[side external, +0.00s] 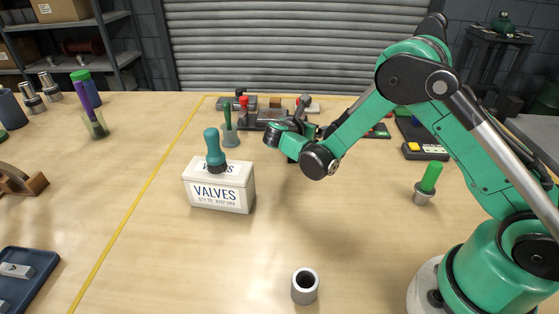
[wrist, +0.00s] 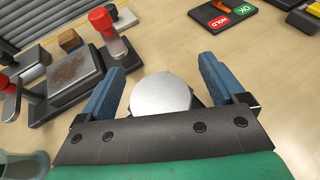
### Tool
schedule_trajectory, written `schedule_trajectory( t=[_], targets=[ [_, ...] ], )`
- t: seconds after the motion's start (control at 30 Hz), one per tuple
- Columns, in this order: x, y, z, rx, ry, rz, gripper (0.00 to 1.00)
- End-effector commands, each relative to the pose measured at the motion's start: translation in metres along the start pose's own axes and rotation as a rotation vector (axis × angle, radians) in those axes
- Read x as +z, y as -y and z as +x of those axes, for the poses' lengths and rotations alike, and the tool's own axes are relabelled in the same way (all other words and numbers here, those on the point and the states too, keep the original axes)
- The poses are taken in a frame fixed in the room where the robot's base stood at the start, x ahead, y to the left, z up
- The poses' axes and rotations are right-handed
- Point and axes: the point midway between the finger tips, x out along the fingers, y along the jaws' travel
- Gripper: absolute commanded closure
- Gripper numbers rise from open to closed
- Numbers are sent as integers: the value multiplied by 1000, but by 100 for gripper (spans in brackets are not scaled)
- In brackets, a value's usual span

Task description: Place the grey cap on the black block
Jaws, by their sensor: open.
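A round, smooth grey disc, which I take as the grey cap (wrist: 160,95), lies between the two blue fingers of my gripper (wrist: 162,68) in the wrist view. The fingers are open, with a small gap on each side of it. Dark edges show behind the disc, but I cannot tell what they belong to. A black block (wrist: 52,98) with a rusty brown patch on its grey top stands left of my gripper, apart from the disc. In the side view my gripper (side external: 283,130) is low over the far middle of the table and hides the disc.
Red-topped posts (wrist: 104,22) stand beside the black block, close to my left finger. A HOLD/OK pad (wrist: 222,14) lies beyond the right finger. A VALVES box (side external: 220,190) with a teal-handled tool stands front left. A grey cup (side external: 305,285) stands in front; the table between is clear.

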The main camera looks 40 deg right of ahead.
Motion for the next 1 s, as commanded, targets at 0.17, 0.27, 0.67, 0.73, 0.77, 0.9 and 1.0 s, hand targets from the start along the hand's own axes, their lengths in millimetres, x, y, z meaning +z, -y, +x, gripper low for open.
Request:
schedule_trajectory(
  t=[0.17, 0.27, 0.67, 0.73, 0.77, 0.9, 1.0],
  targets=[
    [0, -1, -33, 6, 0, -2, 10],
    [-1, -1, -57, 6, -1, -3, 10],
    [0, 0, -117, 3, -7, 9, 10],
    [4, 2, -119, 7, -34, 49, 10],
    [7, 4, -119, 11, -55, 78, 10],
    [21, 18, -120, 20, -226, 333, 10],
    [30, 35, -126, 1, -396, 599, 10]
  ],
)
